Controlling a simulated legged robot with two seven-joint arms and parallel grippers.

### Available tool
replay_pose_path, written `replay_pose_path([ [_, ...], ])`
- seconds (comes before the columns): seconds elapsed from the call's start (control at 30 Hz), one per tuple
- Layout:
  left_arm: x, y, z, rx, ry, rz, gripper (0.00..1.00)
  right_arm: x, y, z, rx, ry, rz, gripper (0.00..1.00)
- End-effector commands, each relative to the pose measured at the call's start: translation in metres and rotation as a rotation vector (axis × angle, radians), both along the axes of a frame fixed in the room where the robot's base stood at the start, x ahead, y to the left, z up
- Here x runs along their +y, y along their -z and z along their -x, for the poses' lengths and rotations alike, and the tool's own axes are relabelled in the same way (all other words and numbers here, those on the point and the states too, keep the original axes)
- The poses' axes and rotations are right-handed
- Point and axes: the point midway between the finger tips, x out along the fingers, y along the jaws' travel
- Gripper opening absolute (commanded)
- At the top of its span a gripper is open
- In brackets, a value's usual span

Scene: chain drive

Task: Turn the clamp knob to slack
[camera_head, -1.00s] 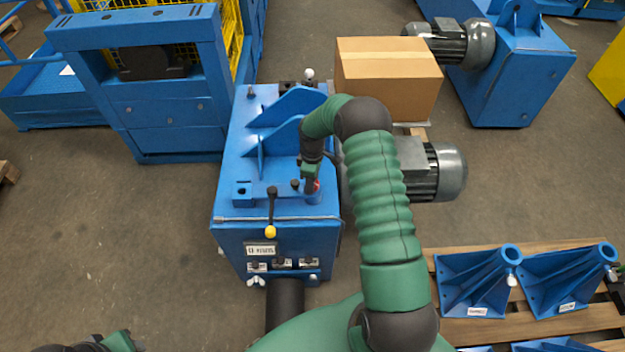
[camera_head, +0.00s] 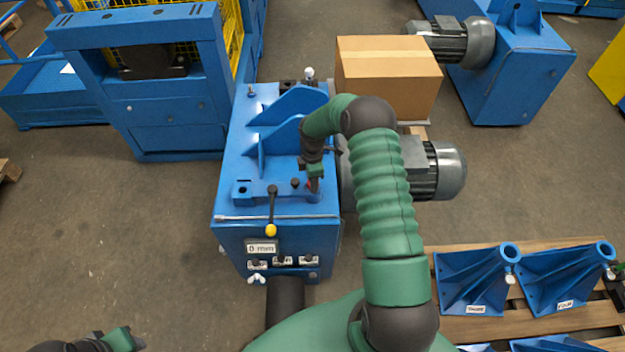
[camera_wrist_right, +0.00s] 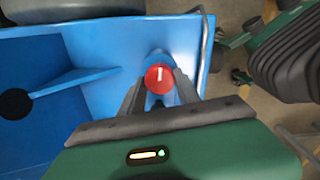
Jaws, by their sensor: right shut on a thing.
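The clamp knob is a small red round knob with a white line on its top. In the wrist view the knob (camera_wrist_right: 160,78) stands on a blue boss, and its white line runs nearly up and down in the picture. In the head view the knob (camera_head: 309,184) is mostly hidden by my gripper, on the near right of the blue machine's top (camera_head: 232,160). My right gripper (camera_head: 314,183) points down over it, shut on the knob with one finger on each side. My left gripper (camera_head: 125,340) shows only in part at the bottom left; its jaws are unclear.
A lever with a yellow knob (camera_head: 271,230) hangs in front of the machine, above a label reading "0 mm" (camera_head: 262,247). A grey motor (camera_head: 438,172) is at the right side, a cardboard box (camera_head: 388,78) behind. Blue brackets (camera_head: 478,280) lie on a pallet at the right.

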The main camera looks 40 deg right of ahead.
Motion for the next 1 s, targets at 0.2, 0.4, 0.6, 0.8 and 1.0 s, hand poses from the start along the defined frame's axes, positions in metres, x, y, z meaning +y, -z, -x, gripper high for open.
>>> replay_pose_path([
  [0.2, 0.000, 0.000, 0.000, 0.000, 0.000, 0.000, 0.36, -0.001, -0.003, -0.006, -0.017, 0.000, 0.005, 0.00],
  [0.4, 0.000, 0.000, 0.000, 0.000, 0.000, 0.000, 0.36, -0.001, -0.003, -0.005, -0.013, 0.001, 0.003, 0.56],
  [0.6, 0.000, 0.000, 0.000, 0.000, 0.000, 0.000, 0.36, 0.000, -0.002, -0.002, -0.007, 0.001, 0.002, 0.60],
  [0.8, 0.000, 0.000, 0.000, 0.000, 0.000, 0.000, 0.36, 0.000, -0.006, -0.002, -0.006, 0.001, 0.002, 0.60],
  [1.0, 0.000, 0.000, 0.000, 0.000, 0.000, 0.000, 0.36, -0.001, -0.048, -0.002, -0.008, 0.003, 0.003, 0.60],
])
